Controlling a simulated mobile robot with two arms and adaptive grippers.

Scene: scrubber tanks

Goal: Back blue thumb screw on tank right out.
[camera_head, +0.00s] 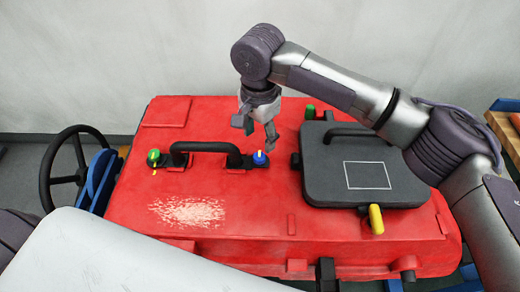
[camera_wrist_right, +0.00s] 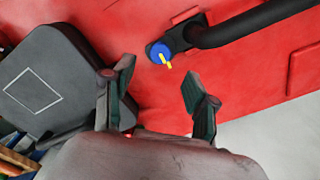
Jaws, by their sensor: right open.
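The blue thumb screw (camera_head: 260,158) stands on the red tank (camera_head: 240,240), at the right end of a black handle (camera_head: 205,147). It has a yellow mark. In the right wrist view the blue screw (camera_wrist_right: 160,53) shows ahead of the fingers, apart from them. My right gripper (camera_head: 258,127) is over the tank just behind the blue screw, open and empty. Its two fingers (camera_wrist_right: 157,90) are spread in the wrist view. My left gripper is not in view; a pale part of my body covers the lower left.
A green screw (camera_head: 153,157) is at the handle's left end. A dark lid (camera_head: 345,195) with its own handle, a yellow lever (camera_head: 376,219) and a green knob (camera_head: 310,112) are to the right. A black steering wheel (camera_head: 68,168) is at left. A pale wall stands behind.

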